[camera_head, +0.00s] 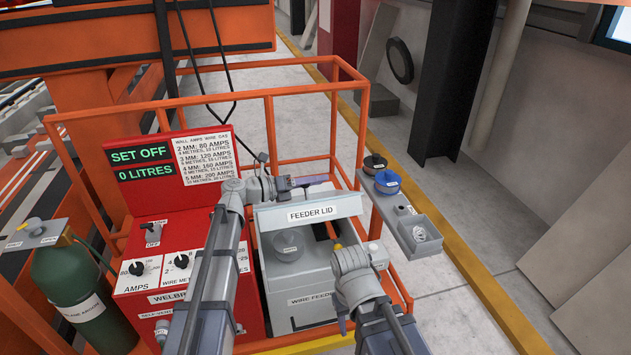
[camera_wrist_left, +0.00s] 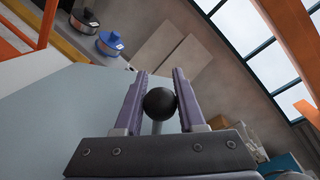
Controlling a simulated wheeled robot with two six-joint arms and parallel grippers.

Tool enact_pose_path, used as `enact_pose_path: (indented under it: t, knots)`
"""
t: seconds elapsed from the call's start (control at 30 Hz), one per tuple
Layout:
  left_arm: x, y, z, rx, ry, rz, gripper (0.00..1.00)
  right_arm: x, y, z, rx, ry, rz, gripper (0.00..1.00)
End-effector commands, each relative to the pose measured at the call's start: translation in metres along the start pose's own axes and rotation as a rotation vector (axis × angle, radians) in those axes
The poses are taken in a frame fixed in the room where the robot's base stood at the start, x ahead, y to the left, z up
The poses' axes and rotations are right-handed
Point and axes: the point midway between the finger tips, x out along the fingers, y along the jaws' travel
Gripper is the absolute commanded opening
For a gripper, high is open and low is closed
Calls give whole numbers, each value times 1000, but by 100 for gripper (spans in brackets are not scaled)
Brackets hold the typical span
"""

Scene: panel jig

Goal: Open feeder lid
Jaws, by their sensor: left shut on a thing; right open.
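The feeder lid (camera_head: 310,214) is a pale grey panel with a "FEEDER LID" label on top of the grey wire feeder (camera_head: 310,299). It looks raised and tilted, with a round grey spool-like part (camera_head: 288,246) showing below its labelled edge. My left gripper (camera_head: 305,181) is above the lid's far side. In the left wrist view its purple fingers (camera_wrist_left: 158,100) are shut on a black ball knob (camera_wrist_left: 160,103) on a short stem, with the grey lid surface (camera_wrist_left: 60,115) behind. My right gripper (camera_head: 345,319) is open in front of the feeder; its fingers are mostly hidden by its wrist.
A red welder box (camera_head: 165,240) stands left of the feeder, and a green gas cylinder (camera_head: 80,290) further left. An orange rail (camera_head: 270,92) surrounds the cart. A grey side shelf (camera_head: 405,222) at the right holds a blue-topped spool (camera_head: 387,182) and a black-topped one (camera_head: 374,163).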

Motion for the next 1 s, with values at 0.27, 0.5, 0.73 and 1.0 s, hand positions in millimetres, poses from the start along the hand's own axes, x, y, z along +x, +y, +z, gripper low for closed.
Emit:
enact_pose_path:
  t: [0.27,0.5,0.73,1.0]
  knots:
    - [0,0,0,1,0,1,65,0,0,0,0,0,0,50]
    - [0,0,0,1,0,0,68,0,0,0,0,0,0,50]
    - [-22,-1,0,1,-2,2,68,-3,0,0,0,0,0,50]
    - [-64,0,0,0,-2,2,68,-8,1,0,0,0,0,50]
